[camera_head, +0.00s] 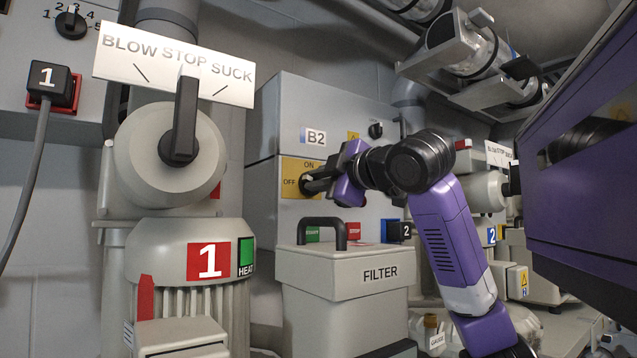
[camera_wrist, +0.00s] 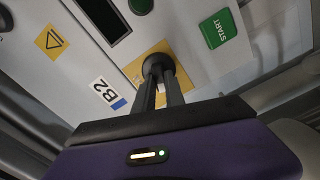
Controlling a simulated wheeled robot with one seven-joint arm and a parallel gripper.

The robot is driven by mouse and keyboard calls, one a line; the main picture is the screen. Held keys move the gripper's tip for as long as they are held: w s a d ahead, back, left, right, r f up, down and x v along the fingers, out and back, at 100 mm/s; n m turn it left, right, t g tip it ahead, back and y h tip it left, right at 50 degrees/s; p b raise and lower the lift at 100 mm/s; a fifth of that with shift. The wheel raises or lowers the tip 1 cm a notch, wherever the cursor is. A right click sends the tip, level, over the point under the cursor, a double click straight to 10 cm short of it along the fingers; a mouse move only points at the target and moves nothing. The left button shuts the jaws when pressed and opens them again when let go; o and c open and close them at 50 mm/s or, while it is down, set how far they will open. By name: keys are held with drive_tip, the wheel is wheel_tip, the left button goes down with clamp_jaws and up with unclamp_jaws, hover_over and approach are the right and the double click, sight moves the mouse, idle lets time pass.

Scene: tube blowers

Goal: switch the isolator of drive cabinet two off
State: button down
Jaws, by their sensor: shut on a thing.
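The drive cabinet labelled B2 (camera_head: 283,125) stands in the middle of the head view. Its isolator has a yellow plate (camera_head: 290,189) marked ON at the top and OFF at the left. The black isolator handle (camera_head: 308,186) is partly hidden by my gripper (camera_head: 324,180), which reaches it from the right. In the wrist view, the fingers of my gripper (camera_wrist: 160,82) are shut on the dark handle in front of the round black hub (camera_wrist: 157,64). The yellow plate (camera_wrist: 135,70) shows behind it. The handle's exact angle is hard to tell.
A filter box (camera_head: 340,272) with a black top handle stands below the isolator. Green START and red STOP buttons (camera_head: 353,231) sit on the cabinet front. Blower 1 (camera_head: 180,255) with its blow-stop-suck lever stands at the left. A purple panel (camera_head: 585,150) fills the right.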

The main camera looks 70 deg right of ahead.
drive_tip(key=shift+a+f+n, duration=0.1)
drive_tip(key=shift+f+n, duration=0.05)
drive_tip(key=shift+n, duration=0.95)
drive_tip(key=shift+f+n, duration=0.1)
drive_tip(key=shift+n, duration=1)
drive_tip(key=shift+w, duration=0.1)
drive_tip(key=c, duration=1.4)
unclamp_jaws()
